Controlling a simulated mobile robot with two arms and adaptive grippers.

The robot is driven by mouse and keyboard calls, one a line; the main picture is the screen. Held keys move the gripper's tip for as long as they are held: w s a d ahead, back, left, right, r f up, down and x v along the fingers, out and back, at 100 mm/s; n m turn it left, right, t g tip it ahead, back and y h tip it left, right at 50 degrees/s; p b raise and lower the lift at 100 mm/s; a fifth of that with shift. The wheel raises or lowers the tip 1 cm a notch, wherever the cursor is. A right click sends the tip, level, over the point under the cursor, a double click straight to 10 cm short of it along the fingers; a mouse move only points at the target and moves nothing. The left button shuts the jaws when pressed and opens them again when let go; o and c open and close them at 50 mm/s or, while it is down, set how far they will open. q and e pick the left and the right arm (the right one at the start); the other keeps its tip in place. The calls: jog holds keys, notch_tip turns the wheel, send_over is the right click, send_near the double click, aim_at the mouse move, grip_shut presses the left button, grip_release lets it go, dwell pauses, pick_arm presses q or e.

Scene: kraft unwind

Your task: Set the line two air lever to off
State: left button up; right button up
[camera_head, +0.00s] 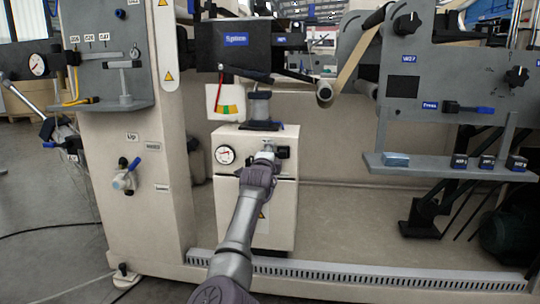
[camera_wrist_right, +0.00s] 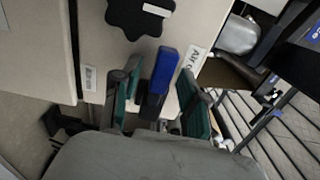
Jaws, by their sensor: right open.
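In the right wrist view, a lever with a blue handle (camera_wrist_right: 163,72) stands between the two fingers of my right gripper (camera_wrist_right: 158,108). The fingers are open, one on each side of it, and I cannot tell whether either touches it. A white label starting with "Air" (camera_wrist_right: 188,72) is to the right of the handle, and a partly readable one (camera_wrist_right: 90,78) is to the left. In the head view, my right gripper (camera_head: 264,162) is at the upper front of a cream box (camera_head: 228,190) and hides the lever there. My left gripper is not in view.
A black knob (camera_head: 282,152) is right beside the gripper; a black star-shaped knob (camera_wrist_right: 140,15) shows above the lever in the wrist view. A round gauge (camera_head: 225,155) is to the left. Another blue-handled valve (camera_head: 126,176) is on the left panel. A grey shelf (camera_head: 440,172) juts out at right.

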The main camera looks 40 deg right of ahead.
jog(key=v, duration=0.7)
dwell(0.4)
